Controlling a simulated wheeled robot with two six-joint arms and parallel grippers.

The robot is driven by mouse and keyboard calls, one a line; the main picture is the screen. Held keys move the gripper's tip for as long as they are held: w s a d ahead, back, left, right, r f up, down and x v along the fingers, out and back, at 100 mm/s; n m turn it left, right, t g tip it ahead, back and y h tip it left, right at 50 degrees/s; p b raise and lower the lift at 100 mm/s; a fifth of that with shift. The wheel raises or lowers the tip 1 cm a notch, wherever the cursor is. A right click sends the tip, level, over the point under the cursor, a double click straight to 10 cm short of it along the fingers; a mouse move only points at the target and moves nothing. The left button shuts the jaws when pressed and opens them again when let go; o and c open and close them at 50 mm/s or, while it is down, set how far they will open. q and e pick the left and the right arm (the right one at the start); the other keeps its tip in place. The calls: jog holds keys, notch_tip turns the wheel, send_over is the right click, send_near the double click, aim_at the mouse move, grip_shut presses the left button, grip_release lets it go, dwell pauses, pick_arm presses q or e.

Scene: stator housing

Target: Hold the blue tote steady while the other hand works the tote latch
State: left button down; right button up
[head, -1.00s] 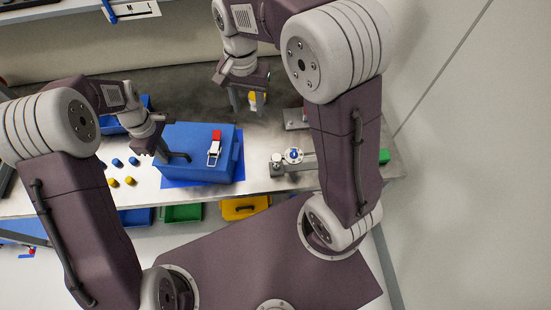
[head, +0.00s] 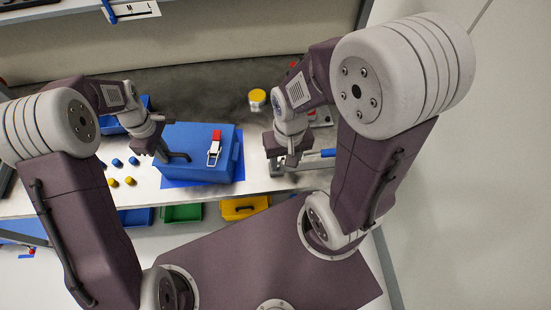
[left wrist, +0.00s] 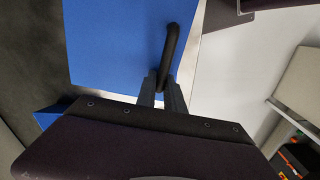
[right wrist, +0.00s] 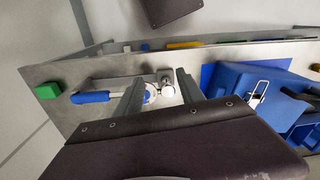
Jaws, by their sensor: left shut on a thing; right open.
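The blue tote (head: 185,140) stands on the bench, left of centre in the head view. Its latch (head: 215,150), red with a white wire loop, is on the right part of the lid; the loop also shows in the right wrist view (right wrist: 259,92). My left gripper (head: 165,156) is shut on the tote's black handle (left wrist: 170,50), seen between its fingers in the left wrist view. My right gripper (head: 284,166) is open and empty, to the right of the tote and apart from the latch. Its fingers show spread in the right wrist view (right wrist: 160,88).
A blue-handled metal fixture (right wrist: 90,97) lies under my right gripper. A yellow-capped jar (head: 257,97) stands behind it. Several blue and yellow pegs (head: 117,162) are left of the tote. A green block (right wrist: 47,91) sits near the bench end. Coloured bins (head: 182,212) are below the front edge.

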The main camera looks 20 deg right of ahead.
dwell(0.3)
notch_tip(320, 180, up, 9)
jog(key=m, duration=0.4)
send_over(217, 133)
notch_tip(217, 133, down, 12)
jog(key=shift+a+f, duration=0.1)
